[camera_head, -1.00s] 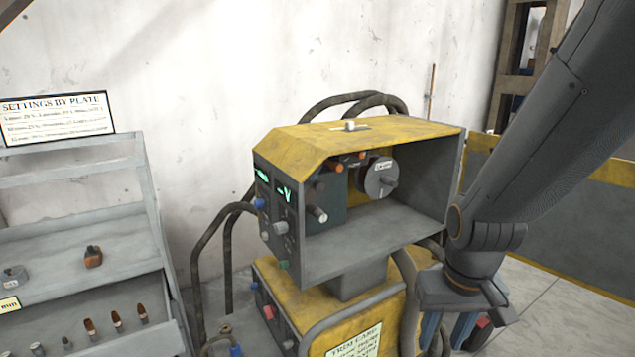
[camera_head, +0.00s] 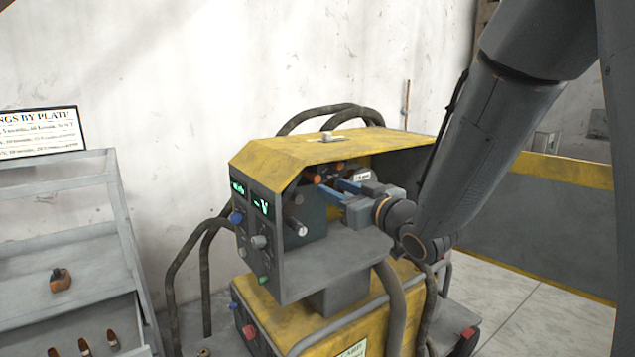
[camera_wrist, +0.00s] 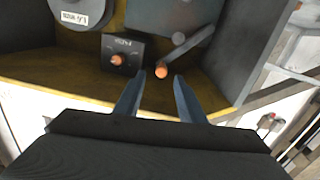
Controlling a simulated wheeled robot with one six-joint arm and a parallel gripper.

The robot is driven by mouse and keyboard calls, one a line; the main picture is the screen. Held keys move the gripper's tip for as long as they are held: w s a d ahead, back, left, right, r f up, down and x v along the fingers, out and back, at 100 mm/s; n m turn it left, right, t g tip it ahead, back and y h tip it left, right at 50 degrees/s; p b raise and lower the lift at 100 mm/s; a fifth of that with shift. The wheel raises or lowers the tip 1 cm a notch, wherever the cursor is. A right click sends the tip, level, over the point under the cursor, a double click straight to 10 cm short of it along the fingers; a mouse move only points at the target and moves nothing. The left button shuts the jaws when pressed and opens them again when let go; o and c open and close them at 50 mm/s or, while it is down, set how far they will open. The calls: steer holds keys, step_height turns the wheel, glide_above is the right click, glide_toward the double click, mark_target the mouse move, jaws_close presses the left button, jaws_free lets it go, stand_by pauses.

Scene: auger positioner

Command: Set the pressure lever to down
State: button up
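My gripper (camera_head: 334,188) reaches into the open side of the yellow-topped grey machine housing (camera_head: 330,272). In the wrist view my gripper (camera_wrist: 160,78) is open, its two blue-grey fingers apart. A lever with an orange round knob (camera_wrist: 161,72) and a thin grey arm shows between the fingertips. I take it to be the pressure lever, but no label on it is readable. The knob appears between or just beyond the tips; contact cannot be told. In the head view my gripper partly hides the inside of the housing.
A small black dial box with an orange knob (camera_wrist: 116,60) sits close left of the fingers in the wrist view. A wire spool (camera_wrist: 82,12) is beyond it. The housing walls and yellow top close in around my gripper. A grey shelf rack (camera_head: 110,235) stands left.

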mark_target(318, 179)
steer(key=x, duration=0.2)
steer(key=p+x, duration=0.1)
steer(key=x, duration=0.2)
steer(key=p+x, duration=0.1)
steer(key=x, duration=0.2)
steer(key=shift+s+a+r, duration=0.15)
steer(key=shift+a+r, duration=0.05)
steer(key=shift+r, duration=0.1)
jaws_close()
